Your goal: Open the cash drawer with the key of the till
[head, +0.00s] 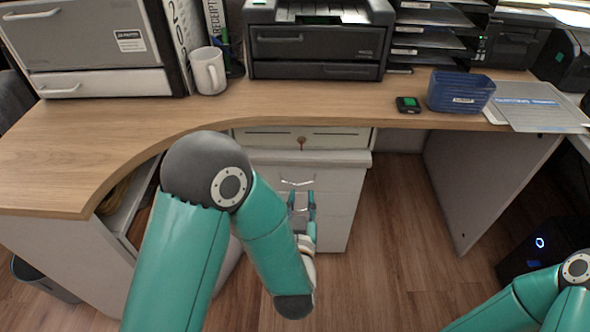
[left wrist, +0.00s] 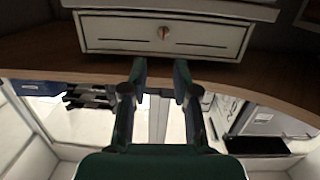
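The cash drawer (head: 345,137) is a pale, wide front under the counter's edge, and it looks shut. A small brownish key (head: 301,141) sits at the middle of its front. The left wrist view shows the drawer front (left wrist: 115,32) with the key (left wrist: 163,33) in its centre, between two dark slots. My left gripper (head: 302,200) is open and empty, low in front of the white cabinet beneath the drawer. In the left wrist view its fingers (left wrist: 160,75) point toward the drawer, apart from the key. My right arm shows at the lower right, but its gripper is out of view.
The wooden counter (head: 120,145) overhangs the drawer. A white cabinet (head: 340,190) with a handle stands below it. A mug (head: 208,70), a printer (head: 315,40) and a blue bin (head: 460,92) stand on top. The floor (head: 395,240) right of the cabinet is clear.

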